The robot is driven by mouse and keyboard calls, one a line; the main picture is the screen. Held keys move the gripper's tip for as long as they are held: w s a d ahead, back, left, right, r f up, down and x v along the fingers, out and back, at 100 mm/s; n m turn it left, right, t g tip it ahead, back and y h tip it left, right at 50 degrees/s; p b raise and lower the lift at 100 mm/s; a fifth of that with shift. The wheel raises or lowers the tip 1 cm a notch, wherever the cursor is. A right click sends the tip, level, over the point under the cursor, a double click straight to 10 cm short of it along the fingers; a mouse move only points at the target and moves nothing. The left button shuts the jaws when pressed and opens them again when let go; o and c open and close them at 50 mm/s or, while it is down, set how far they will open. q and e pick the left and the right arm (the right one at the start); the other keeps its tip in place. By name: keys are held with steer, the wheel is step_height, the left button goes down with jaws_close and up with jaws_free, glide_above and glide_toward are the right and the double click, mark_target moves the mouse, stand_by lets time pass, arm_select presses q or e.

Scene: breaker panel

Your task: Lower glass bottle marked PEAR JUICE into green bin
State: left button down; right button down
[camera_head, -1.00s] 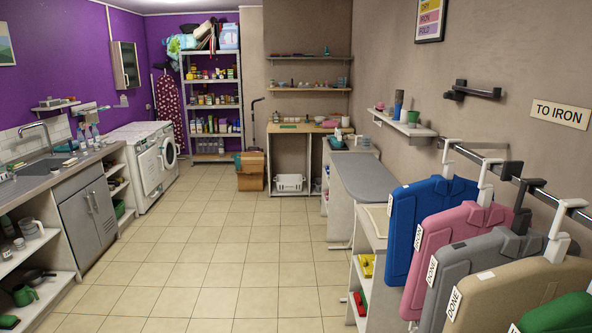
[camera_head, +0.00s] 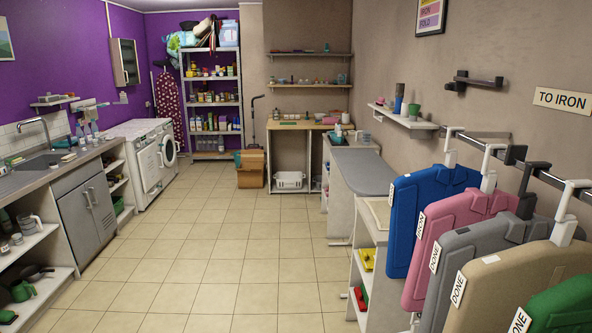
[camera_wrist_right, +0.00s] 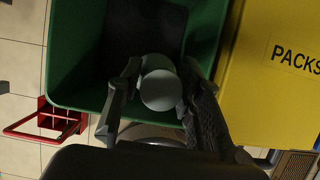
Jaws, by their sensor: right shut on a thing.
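In the right wrist view, my right gripper (camera_wrist_right: 160,72) is shut on a pale, round-topped thing (camera_wrist_right: 161,91), probably the glass bottle seen from near its end. No label shows on it, so the PEAR JUICE marking cannot be read. The green bin (camera_wrist_right: 72,62) opens beyond the fingers, with a dark interior. The held thing overlaps the bin's opening in the picture; how deep it is cannot be told. Neither gripper nor the green bin is in the head view, and my left gripper is not seen.
A yellow bin (camera_wrist_right: 262,100) marked PACKS stands right beside the green bin. A red, handled thing (camera_wrist_right: 58,120) is on the left over the tiled floor. The head view shows a laundry room with a clear floor (camera_head: 210,240) and boards marked DONE (camera_head: 470,260) at right.

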steer(key=shift+f+b, duration=5.1)
steer(key=shift+f, duration=1.25)
steer(key=shift+f+b, duration=2.1)
steer(key=shift+f, duration=0.4)
steer(key=c, duration=1.1)
jaws_free()
steer(key=shift+o, duration=0.2)
